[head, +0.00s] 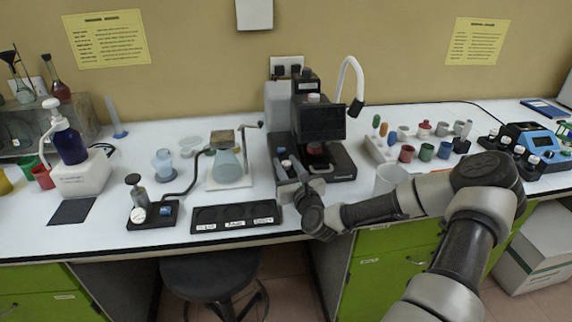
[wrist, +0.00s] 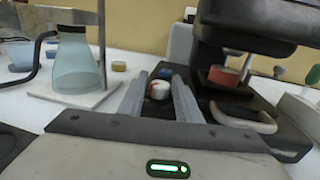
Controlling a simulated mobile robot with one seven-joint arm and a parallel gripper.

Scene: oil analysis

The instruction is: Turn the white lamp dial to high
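A small white round dial (wrist: 160,90) with an orange mark shows in the wrist view, at the left front of the black instrument's base. It also shows small in the head view (head: 286,164). My gripper (wrist: 159,82) is open, with one finger on each side of the dial in the picture. Gaps show between the fingers and the dial; I cannot tell how deep the fingers reach around it. The white gooseneck lamp (head: 349,72) arches over the right of the black instrument (head: 321,122). The dial's setting is too small to read.
A flask (wrist: 75,62) on a white stand is left of my gripper. A red-topped sample (wrist: 224,76) sits under the instrument's head, to the right. A black labelled tray (head: 235,217) lies at the front edge. Cups and a small rack (head: 378,150) are to the right.

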